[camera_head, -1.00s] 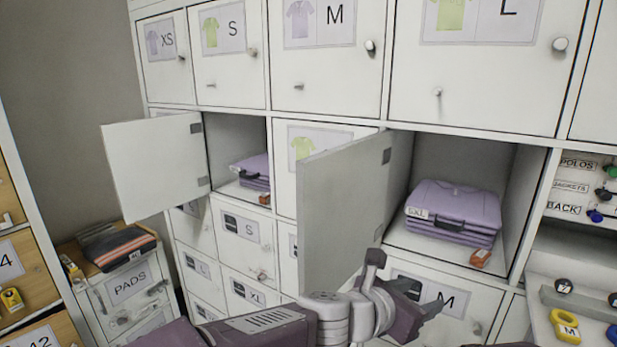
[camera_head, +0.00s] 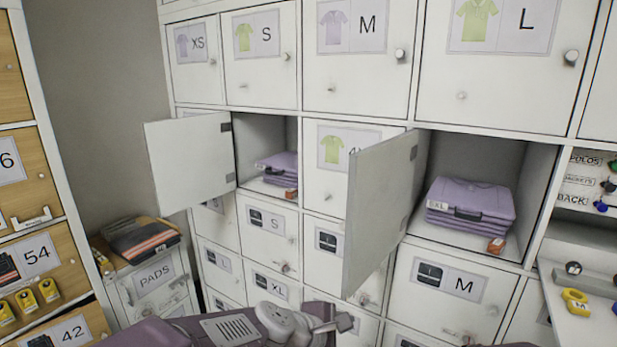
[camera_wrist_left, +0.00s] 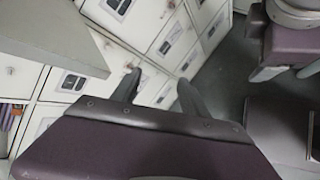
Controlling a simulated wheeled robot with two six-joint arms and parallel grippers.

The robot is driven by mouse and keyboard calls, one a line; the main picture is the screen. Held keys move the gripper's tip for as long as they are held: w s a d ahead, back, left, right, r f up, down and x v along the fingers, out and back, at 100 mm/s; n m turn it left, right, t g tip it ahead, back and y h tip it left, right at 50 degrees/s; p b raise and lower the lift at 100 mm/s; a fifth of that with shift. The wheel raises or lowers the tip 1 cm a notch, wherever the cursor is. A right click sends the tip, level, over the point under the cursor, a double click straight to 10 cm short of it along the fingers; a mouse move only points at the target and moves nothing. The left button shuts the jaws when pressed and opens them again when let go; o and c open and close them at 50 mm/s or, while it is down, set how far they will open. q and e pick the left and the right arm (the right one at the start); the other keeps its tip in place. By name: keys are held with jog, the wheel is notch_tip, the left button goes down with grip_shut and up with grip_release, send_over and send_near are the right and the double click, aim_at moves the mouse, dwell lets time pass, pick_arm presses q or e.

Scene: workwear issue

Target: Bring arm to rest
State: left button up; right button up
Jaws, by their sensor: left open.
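Two locker doors stand open: a left one (camera_head: 190,160) and a larger middle one (camera_head: 378,205), jutting out near my arm. Folded purple garments lie in the left (camera_head: 278,165) and right (camera_head: 470,203) compartments. A pads cabinet (camera_head: 155,283) stands at lower left.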

pick_arm(q)
jog(key=s+a+f+m+g+y, duration=0.1)
jog(key=s+a+f+m, duration=0.3)
jog(key=a, duration=0.4)
jog(key=s+a+f+m+g+y, duration=0.2)
jog(key=s+a+f+m+y, duration=0.1)
jog(key=a, duration=0.5)
jog(key=s+a+f+m+g+y+p, duration=0.1)
jog(key=s+a+f+m+g+y, duration=0.1)
jog(key=s+a+f+m, duration=0.4)
jog(key=a+m+y, duration=0.1)
jog(key=a+m, duration=0.1)
jog(key=a, duration=0.1)
jog(key=shift+f, duration=0.2)
jog(key=shift+s+a, duration=0.1)
jog(key=shift+a, duration=0.05)
